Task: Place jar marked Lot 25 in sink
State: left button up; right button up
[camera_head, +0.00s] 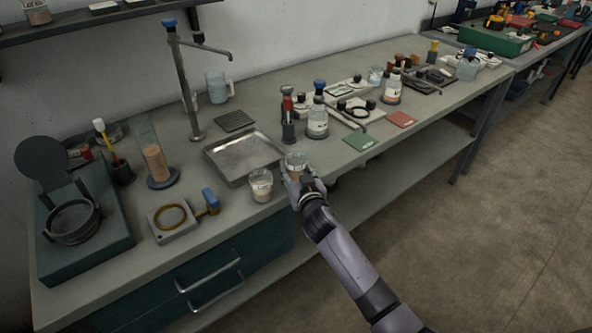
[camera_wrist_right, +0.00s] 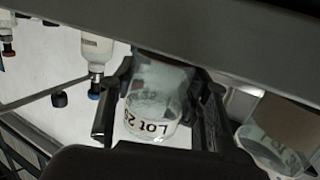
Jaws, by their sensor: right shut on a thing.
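In the right wrist view the jar (camera_wrist_right: 155,85) sits between the two fingers (camera_wrist_right: 158,112). The sink (camera_head: 232,166), a shallow metal basin, lies just left of and behind the held jar. A similar jar (camera_head: 261,188) stands on the bench left of my gripper and shows in the wrist view (camera_wrist_right: 268,150). My left gripper is out of view.
A tall tap (camera_head: 184,75) stands behind the sink. A dark stand with bottles (camera_head: 288,127) and a white-labelled bottle (camera_head: 317,123) are right of it. A ring plate with a blue-handled tool (camera_head: 209,199) lies to the left. The floor at right is clear.

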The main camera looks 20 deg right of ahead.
jog(key=shift+f, duration=0.15)
jog(key=o, duration=1.3)
jog(key=s+r+b, duration=0.1)
jog(key=s+b, duration=0.1)
jog(key=s, duration=1.5)
jog(key=shift+s+a+r+b, duration=0.2)
jog(key=shift+a+r+b, duration=0.1)
jog(key=shift+r+b, duration=0.1)
